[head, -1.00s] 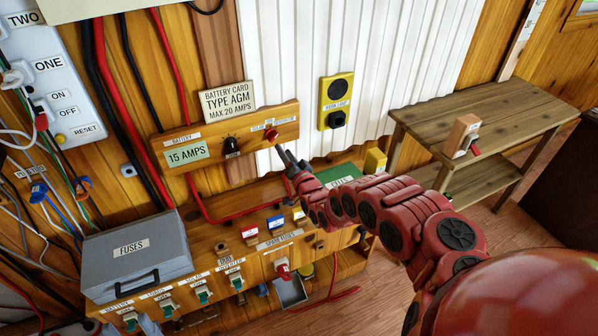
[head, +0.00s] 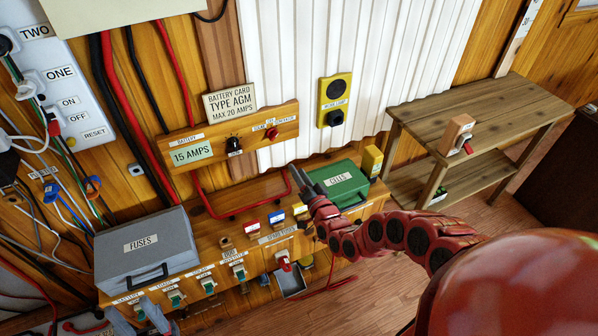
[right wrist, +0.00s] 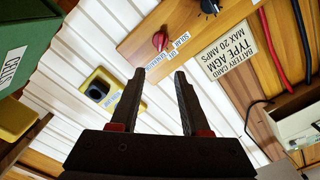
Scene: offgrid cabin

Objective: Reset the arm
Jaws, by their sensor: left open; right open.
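My right arm reaches in from the right in the head view. Its gripper (head: 299,175) is in front of the wooden control panel (head: 210,148), below the red selector knob (head: 272,133) and left of the green cells box (head: 338,184). In the right wrist view the two dark fingers (right wrist: 158,78) are apart with nothing between them. That view shows the panel upside down, with the red knob (right wrist: 159,41) beyond the fingertips and not touched. The knob's exact setting is too small to tell.
A grey fuses box (head: 146,246) stands on the left of the wooden bench, above a row of switches. A yellow socket plate (head: 335,101) is on the white corrugated wall. A wooden shelf table (head: 480,110) stands at the right. Red and black cables hang at the left.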

